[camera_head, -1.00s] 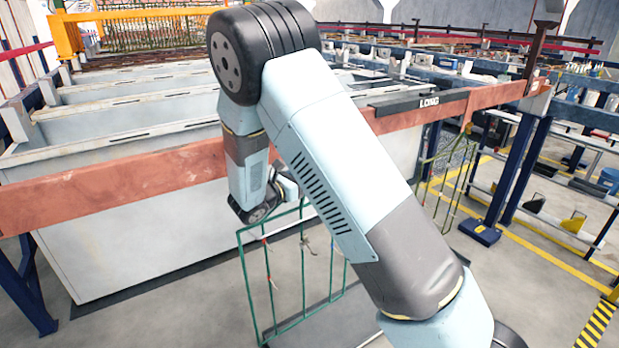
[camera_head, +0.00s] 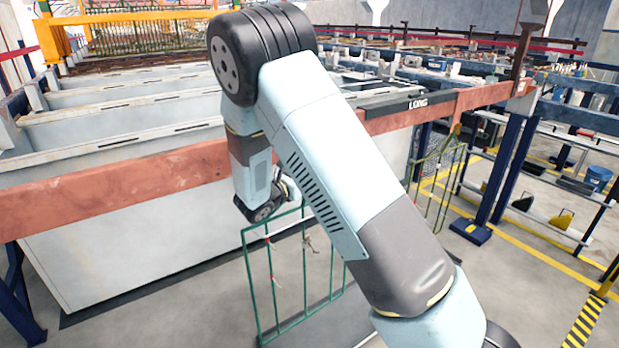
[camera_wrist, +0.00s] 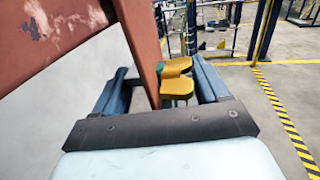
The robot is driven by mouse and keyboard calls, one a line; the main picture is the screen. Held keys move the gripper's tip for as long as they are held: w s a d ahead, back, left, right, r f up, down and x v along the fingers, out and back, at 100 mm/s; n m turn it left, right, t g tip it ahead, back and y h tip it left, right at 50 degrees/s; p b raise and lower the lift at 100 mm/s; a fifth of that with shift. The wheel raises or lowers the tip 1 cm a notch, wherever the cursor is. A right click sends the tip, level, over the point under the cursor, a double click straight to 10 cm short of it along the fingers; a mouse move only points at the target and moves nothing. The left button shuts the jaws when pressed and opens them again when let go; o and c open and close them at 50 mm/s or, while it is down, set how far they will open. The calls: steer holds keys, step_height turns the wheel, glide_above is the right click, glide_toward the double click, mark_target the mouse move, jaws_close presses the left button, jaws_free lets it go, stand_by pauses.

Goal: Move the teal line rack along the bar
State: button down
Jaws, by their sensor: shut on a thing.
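The teal line rack (camera_head: 249,270) is a thin teal-green wire frame with small pieces hanging on its upright wires. In the head view it hangs in front of the white tank, below the reddish bar (camera_head: 120,188). My arm hides its top and right part. In the wrist view, my gripper (camera_wrist: 163,70) has its two blue fingers on either side of a yellow piece with a teal edge, right beside the bar (camera_wrist: 140,45). The gripper is shut on the rack's top part. Whether the hook touches the bar cannot be told.
A black plate marked LONG (camera_head: 417,104) lies on the bar to the right. Beyond it another rack (camera_head: 437,185) with a yellowish hook hangs from the bar. Blue posts (camera_head: 512,165) stand at the bar's right end. The floor in front is clear.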

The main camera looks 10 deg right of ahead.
steer(key=s+d+x, duration=0.1)
steer(key=x, duration=0.6)
steer(key=shift+d+r, duration=0.15)
stand_by(1.1)
steer(key=shift+w, duration=0.1)
steer(key=s+d+x, duration=0.1)
steer(key=s+x, duration=0.1)
steer(key=x, duration=0.9)
steer(key=shift+d, duration=0.3)
stand_by(1.9)
steer(key=shift+w, duration=0.1)
steer(key=shift+f, duration=0.25)
stand_by(0.5)
